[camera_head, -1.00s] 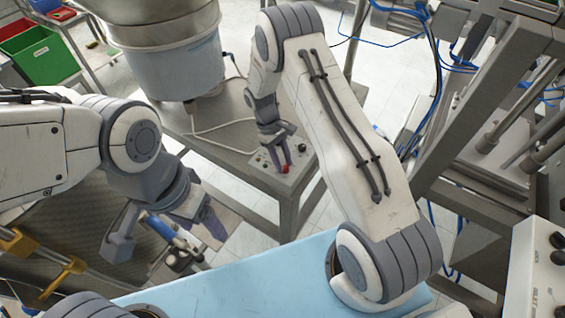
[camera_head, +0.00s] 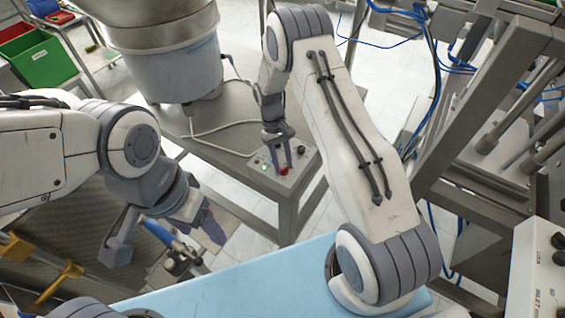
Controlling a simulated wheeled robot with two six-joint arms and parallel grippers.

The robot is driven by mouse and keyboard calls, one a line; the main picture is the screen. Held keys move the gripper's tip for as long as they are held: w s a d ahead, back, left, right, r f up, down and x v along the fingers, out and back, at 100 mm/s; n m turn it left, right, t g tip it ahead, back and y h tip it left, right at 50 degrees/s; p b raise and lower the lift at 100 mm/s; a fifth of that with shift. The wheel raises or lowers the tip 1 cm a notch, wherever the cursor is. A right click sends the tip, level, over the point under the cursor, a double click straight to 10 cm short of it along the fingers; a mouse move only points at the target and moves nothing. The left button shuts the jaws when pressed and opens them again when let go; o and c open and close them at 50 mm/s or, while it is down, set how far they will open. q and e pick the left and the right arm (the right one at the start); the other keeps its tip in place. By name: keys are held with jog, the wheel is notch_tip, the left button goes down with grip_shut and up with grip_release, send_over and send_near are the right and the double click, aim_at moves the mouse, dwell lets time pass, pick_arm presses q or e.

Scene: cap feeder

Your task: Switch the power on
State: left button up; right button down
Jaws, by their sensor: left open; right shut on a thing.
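A small grey control box (camera_head: 258,178) sits on the corner of the metal table, under my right gripper. My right gripper (camera_head: 283,168) points down at the box and is shut on the red knob (camera_head: 284,172) on its top. The fingers partly hide the knob, so I cannot read its exact position. A green light (camera_head: 264,167) glows on the box left of the knob. A black knob (camera_head: 301,150) is at the box's far right. My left gripper (camera_head: 212,222) is open and empty, away from the box at the lower left.
A large hopper with a translucent pale-blue lower part (camera_head: 178,68) stands on the metal table (camera_head: 232,110) behind the box. A white cable (camera_head: 215,130) runs across the tabletop. A metal frame with blue tubes (camera_head: 475,100) stands at the right. Green (camera_head: 45,62) and red bins are far left.

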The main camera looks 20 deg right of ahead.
jog(key=c, duration=0.5)
grip_release()
jog(key=b+v, duration=0.2)
jog(key=v, duration=0.8)
jog(key=shift+r, duration=0.3)
